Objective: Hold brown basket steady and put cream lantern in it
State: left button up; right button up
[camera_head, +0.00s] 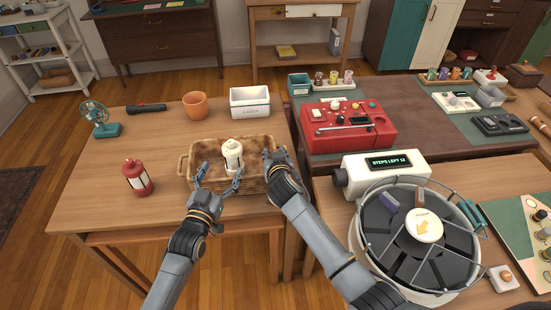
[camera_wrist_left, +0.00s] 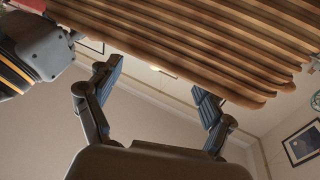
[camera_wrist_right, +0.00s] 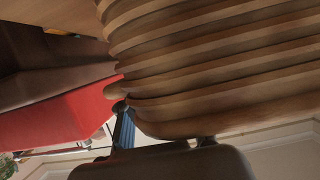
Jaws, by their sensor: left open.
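The brown basket (camera_head: 206,155) is a ribbed tray on the left wooden table; its ribbed side fills the upper part of the left wrist view (camera_wrist_left: 200,40) and the right wrist view (camera_wrist_right: 220,65). The cream lantern (camera_head: 232,158) stands upright inside it, near the middle. My left gripper (camera_head: 219,180) is open and empty at the basket's front side, fingers spread, apart from the lantern. My right gripper (camera_head: 274,160) is at the basket's right end and appears shut on its edge; in the right wrist view the basket partly hides its fingers.
A red lantern (camera_head: 137,178) stands left of the basket. Behind are an orange pot (camera_head: 195,105), a white box (camera_head: 250,102), a black flashlight (camera_head: 147,108) and a teal fan (camera_head: 98,118). A red case (camera_head: 348,127) and a white-and-black carousel machine (camera_head: 420,235) stand to the right.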

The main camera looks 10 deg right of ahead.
jog(key=v, duration=1.2)
pick_arm(q)
jog(key=shift+s, duration=0.1)
pick_arm(e)
jog(key=shift+f, duration=0.1)
